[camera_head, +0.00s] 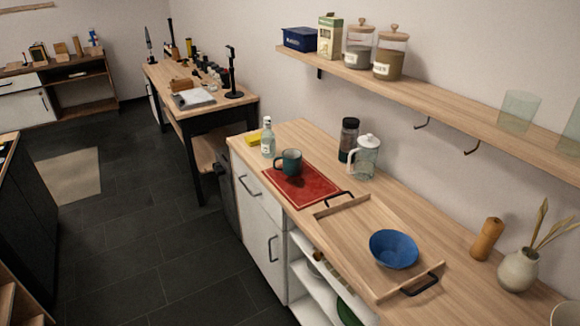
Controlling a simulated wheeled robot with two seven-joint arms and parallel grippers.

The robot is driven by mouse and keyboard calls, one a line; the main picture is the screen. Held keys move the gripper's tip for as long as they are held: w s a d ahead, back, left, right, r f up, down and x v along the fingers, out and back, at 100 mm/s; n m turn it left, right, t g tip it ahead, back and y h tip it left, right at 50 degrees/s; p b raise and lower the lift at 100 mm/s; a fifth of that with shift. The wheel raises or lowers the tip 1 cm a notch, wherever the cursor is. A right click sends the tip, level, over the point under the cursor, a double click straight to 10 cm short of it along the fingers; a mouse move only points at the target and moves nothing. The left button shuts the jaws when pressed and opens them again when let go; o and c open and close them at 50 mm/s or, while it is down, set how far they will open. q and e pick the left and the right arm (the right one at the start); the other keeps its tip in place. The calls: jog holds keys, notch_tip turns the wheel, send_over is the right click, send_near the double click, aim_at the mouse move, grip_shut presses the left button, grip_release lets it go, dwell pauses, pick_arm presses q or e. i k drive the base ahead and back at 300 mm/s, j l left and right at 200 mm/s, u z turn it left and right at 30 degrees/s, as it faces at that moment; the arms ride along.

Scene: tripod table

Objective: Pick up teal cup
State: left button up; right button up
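The teal cup (291,162) stands upright on a red mat (308,191) on the wooden counter. Its handle points to the left. Neither of my grippers shows in the head view.
A clear bottle (268,138) and a yellow sponge (253,140) are left of the cup. A glass jug (365,158) and dark jar (348,138) stand behind it, near the wall. A wooden tray (345,233) with a blue bowl (394,249) lies to the right. A shelf (420,93) overhangs the back.

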aim_at(287, 163)
jog(key=j+z, duration=0.1)
jog(key=z, duration=0.6)
jog(key=i+j+z, duration=0.1)
jog(key=j+z, duration=0.8)
jog(key=j, duration=0.15)
jog(key=j+z, duration=0.1)
jog(key=j, duration=0.65)
jog(key=k+j+z, duration=0.1)
jog(key=j, duration=0.6)
